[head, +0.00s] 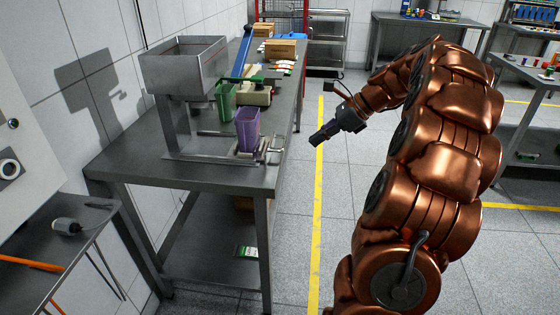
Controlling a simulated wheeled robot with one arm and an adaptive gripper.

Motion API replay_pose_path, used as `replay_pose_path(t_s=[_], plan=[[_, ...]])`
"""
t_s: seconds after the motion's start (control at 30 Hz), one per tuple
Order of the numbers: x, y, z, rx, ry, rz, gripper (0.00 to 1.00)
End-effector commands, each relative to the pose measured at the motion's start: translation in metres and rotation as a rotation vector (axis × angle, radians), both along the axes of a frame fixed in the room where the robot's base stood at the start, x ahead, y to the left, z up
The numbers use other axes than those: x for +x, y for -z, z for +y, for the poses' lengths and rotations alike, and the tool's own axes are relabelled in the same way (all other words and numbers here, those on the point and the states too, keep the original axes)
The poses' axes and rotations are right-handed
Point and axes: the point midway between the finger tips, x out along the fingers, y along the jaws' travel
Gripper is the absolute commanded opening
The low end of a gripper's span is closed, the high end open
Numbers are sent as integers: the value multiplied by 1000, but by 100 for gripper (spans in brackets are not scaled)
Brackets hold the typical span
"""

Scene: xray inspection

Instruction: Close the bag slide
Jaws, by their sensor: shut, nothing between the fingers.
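A grey metal hopper (186,66) on a stand is on the steel table (125,163) at the left. A flat metal base plate (215,158) runs right from the stand's foot. A purple container (247,128) stands upright near its right end, with a small metal fitting (274,150) beside it. I cannot tell for sure which part is the bag slide or whether it is open. My gripper (316,139) is shut and empty, over the floor to the right of the table edge, apart from the fitting. It points left and down.
A side bench (45,248) is at the lower left. The floor (341,215) right of the table is clear up to my arm.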

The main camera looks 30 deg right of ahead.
Motion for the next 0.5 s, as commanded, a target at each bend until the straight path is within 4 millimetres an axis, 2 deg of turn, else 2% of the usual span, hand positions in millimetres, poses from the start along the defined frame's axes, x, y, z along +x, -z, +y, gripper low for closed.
replay_pose_path(t_s=[0.17,0.5], plan=[[4,7,0,10,17,3,0],[29,45,30,8,14,3,0]])
